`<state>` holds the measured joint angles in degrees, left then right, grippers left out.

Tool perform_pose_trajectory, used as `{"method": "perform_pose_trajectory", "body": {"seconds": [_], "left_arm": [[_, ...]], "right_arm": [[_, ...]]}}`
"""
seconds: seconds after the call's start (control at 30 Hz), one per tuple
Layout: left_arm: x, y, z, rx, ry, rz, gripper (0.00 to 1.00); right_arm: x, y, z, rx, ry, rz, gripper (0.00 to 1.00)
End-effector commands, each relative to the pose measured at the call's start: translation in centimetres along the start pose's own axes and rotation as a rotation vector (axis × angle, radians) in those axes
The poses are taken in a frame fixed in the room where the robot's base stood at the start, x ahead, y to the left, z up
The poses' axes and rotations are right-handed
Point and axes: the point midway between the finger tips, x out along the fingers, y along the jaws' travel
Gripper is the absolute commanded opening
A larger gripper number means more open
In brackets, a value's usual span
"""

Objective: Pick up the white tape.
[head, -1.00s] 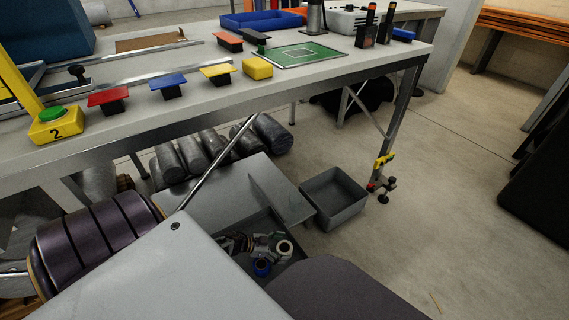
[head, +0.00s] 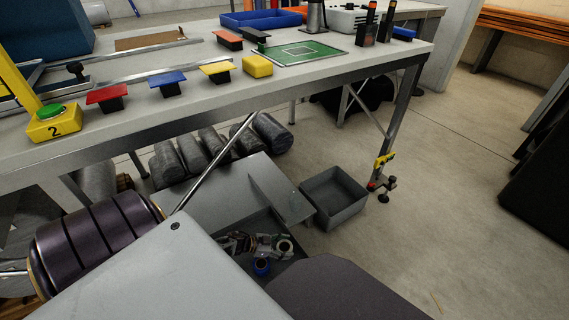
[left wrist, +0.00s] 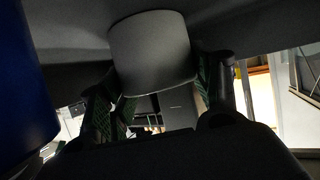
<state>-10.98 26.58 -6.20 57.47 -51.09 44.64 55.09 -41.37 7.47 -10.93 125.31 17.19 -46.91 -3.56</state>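The white tape (head: 285,247) is a small pale roll low in the head view, beside the blue tape (head: 261,266). In the left wrist view the white tape (left wrist: 152,50) is large and looks grey in shadow. My left gripper (head: 279,246) is at the white tape, with its dark, green-padded fingers on either side of it. The fingers (left wrist: 160,95) are spread about as wide as the roll. I cannot tell whether they press on it. My right gripper is not in view.
The tapes sit in a grey open tray (head: 232,262) under the workbench (head: 200,100). An empty grey bin (head: 335,197) stands to the right on the floor. Dark cylinders (head: 190,152) lie behind. The bench top and its leg with a clamp (head: 382,178) are close by.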

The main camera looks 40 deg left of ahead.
Motion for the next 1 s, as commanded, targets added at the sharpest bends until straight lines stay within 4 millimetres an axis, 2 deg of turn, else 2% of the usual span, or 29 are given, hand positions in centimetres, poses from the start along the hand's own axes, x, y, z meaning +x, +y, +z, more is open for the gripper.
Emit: {"method": "perform_pose_trajectory", "body": {"seconds": [0.03, 0.13, 0.67, 1.0], "left_arm": [[0.0, 0.0, 0.0, 0.0, 0.0, 0.0, 0.47], [0.0, 0.0, 0.0, 0.0, 0.0, 0.0, 0.35], [-0.3, 0.0, -0.6, 0.001, 0.0, 0.0, 0.34], [-1.4, -0.1, -2.8, 0.001, 0.0, -0.001, 0.34]], "right_arm": [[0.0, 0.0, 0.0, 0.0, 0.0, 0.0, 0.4], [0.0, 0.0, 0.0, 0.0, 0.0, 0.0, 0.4], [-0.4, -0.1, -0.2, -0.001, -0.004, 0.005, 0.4], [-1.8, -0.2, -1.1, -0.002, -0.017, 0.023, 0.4]]}}
